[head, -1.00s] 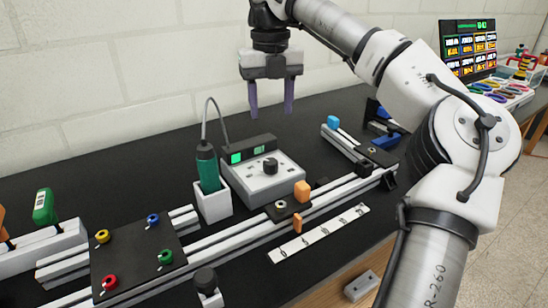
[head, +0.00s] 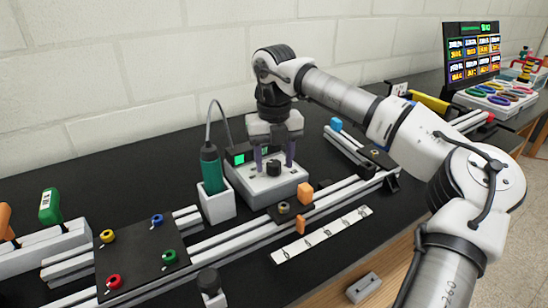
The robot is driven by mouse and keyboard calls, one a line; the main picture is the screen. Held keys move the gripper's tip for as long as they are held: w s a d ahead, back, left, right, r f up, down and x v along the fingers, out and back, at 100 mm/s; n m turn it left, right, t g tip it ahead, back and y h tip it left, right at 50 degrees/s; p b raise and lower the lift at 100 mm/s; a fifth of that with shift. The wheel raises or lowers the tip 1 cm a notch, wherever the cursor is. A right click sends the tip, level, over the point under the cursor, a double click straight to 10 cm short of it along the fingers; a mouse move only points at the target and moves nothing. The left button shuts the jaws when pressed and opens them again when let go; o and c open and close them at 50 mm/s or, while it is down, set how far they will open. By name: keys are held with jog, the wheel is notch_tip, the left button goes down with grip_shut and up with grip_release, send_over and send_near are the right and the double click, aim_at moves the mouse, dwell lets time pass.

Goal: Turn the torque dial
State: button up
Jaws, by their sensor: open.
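The torque dial is a small black knob (head: 273,168) on top of a light grey control box (head: 262,195) with a green-lit display (head: 239,158). My gripper (head: 274,163) points down over the box. Its two purple-grey fingers are apart, one on the left and one on the right of the knob in the picture. The fingertips are near knob height. I cannot tell whether either finger touches the knob.
A green screwdriver (head: 210,168) stands in a white holder (head: 217,207) left of the box. A ruler strip (head: 322,235) lies nearer. A black plate (head: 138,245) with coloured rings is at left.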

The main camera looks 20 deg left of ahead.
jog(key=shift+c, duration=0.3)
jog(key=c, duration=0.9)
jog(key=n+p, duration=0.1)
jog(key=n, duration=0.2)
jog(key=shift+r, duration=0.1)
jog(key=shift+n+p, duration=0.65)
jog(key=shift+n, duration=1.25)
jog(key=o, duration=1)
jog(key=shift+c, duration=0.2)
